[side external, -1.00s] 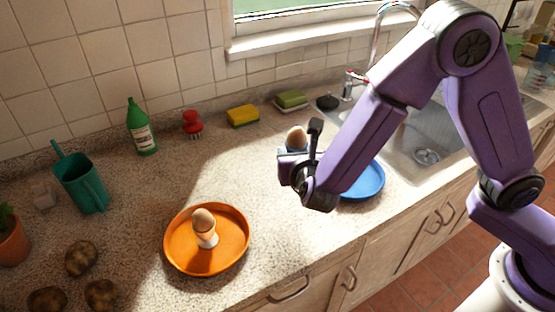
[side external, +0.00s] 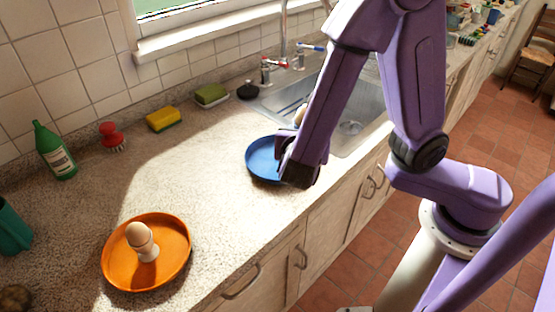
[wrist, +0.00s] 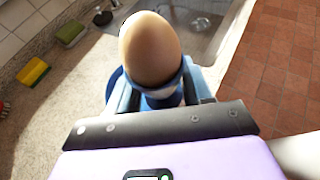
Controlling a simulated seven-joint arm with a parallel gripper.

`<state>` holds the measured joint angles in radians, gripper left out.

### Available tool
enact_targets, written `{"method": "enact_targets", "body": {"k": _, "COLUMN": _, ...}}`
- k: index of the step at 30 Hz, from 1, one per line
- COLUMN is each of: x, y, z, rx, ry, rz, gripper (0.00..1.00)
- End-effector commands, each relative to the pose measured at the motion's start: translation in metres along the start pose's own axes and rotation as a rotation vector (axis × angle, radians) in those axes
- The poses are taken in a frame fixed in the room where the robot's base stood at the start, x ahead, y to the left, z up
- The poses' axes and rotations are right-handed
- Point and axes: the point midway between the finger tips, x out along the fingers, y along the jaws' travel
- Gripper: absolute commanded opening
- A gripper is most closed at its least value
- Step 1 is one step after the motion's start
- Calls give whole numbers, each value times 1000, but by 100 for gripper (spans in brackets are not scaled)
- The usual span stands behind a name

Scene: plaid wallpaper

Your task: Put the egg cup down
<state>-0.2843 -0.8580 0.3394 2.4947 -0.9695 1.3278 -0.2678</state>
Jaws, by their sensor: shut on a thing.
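In the wrist view a brown egg (wrist: 150,48) sits upright in a blue egg cup (wrist: 162,97). My gripper (wrist: 160,92) is shut on the cup, a finger on each side. In the side external view the egg (side external: 299,115) shows partly behind my arm, and the cup is hidden by my gripper (side external: 297,168). The blue plate (side external: 262,162) lies on the counter, partly covered by my gripper; its rim (wrist: 112,84) shows behind the cup in the wrist view. I cannot tell the cup's exact height above it.
An orange plate (side external: 118,270) holds a white egg cup (side external: 148,252) with an egg. The metal sink (side external: 352,112) lies beyond the blue plate. A yellow sponge (side external: 163,119), green sponge (side external: 211,95), red brush (side external: 111,135) and green bottle (side external: 54,150) line the wall. Counter between the plates is clear.

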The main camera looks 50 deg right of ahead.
Motion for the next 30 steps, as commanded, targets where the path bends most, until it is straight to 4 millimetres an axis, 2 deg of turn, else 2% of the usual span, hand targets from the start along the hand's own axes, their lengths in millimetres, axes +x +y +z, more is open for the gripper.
{"method": "enact_targets", "body": {"k": 3, "x": 1, "y": -27, "z": 3, "rx": 48, "ry": -7, "rz": -119, "gripper": 19}}
{"method": "enact_targets", "body": {"k": 6, "x": 0, "y": -42, "z": 5, "rx": 70, "ry": -13, "rz": -183, "gripper": 19}}
{"method": "enact_targets", "body": {"k": 10, "x": 3, "y": -44, "z": 4, "rx": 83, "ry": -15, "rz": -219, "gripper": 19}}
{"method": "enact_targets", "body": {"k": 14, "x": 14, "y": -28, "z": -1, "rx": 84, "ry": -17, "rz": -226, "gripper": 19}}
{"method": "enact_targets", "body": {"k": 24, "x": 52, "y": 37, "z": -21, "rx": 83, "ry": -16, "rz": -221, "gripper": 19}}
{"method": "enact_targets", "body": {"k": 30, "x": 70, "y": 57, "z": -44, "rx": 81, "ry": -16, "rz": -221, "gripper": 19}}
